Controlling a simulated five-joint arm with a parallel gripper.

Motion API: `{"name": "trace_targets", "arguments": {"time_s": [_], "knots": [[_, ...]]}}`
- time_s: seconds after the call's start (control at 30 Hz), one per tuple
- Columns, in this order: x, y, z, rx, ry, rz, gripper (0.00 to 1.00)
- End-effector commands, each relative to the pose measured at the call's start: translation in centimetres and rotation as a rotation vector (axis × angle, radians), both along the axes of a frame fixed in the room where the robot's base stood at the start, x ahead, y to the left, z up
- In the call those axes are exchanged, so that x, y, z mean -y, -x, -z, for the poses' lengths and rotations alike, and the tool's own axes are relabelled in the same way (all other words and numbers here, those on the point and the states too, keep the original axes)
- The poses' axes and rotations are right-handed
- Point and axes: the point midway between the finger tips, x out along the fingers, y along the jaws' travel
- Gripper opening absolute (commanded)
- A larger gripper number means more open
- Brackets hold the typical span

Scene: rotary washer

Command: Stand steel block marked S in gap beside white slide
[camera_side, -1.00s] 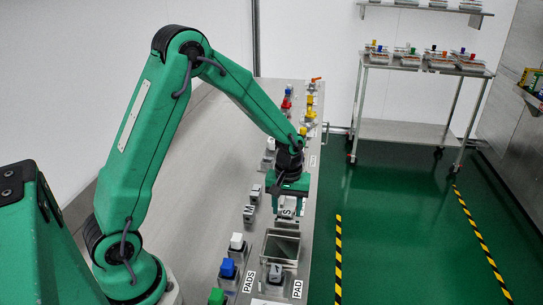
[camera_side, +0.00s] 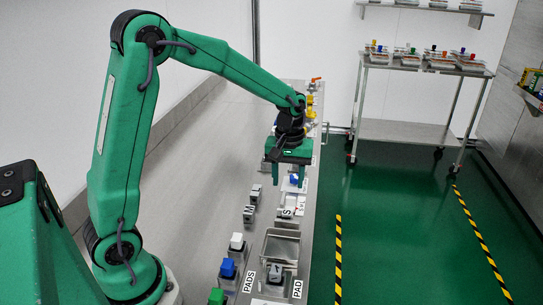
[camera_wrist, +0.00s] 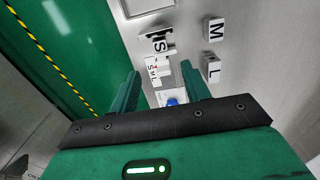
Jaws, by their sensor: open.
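The steel block marked S (camera_side: 286,212) stands beside the white slide (camera_side: 297,187), between it and a square steel tray. In the wrist view the S block (camera_wrist: 157,43) is just beyond the slide's white plate lettered S, M, L (camera_wrist: 152,70). I cannot tell how deep the block sits in the gap. The slide's blue knob (camera_side: 294,178) also shows in the wrist view (camera_wrist: 171,101). My gripper (camera_side: 287,174) is open and empty, raised above the knob end of the slide and clear of the S block.
Blocks marked M (camera_side: 249,214) and L (camera_side: 255,194) stand left of the slide. The square steel tray (camera_side: 265,250) lies nearer the camera. White, blue and green pads (camera_side: 228,268) line the near left. Yellow and red fittings stand farther back along the bench.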

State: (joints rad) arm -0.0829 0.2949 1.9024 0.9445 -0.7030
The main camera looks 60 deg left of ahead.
Motion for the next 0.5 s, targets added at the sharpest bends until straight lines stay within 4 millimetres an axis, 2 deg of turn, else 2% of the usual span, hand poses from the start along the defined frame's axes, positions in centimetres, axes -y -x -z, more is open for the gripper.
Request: {"name": "trace_targets", "arguments": {"time_s": [0.5], "knots": [[0.1,0.3,-0.53,0.011,-0.001,0.016,0.47]]}}
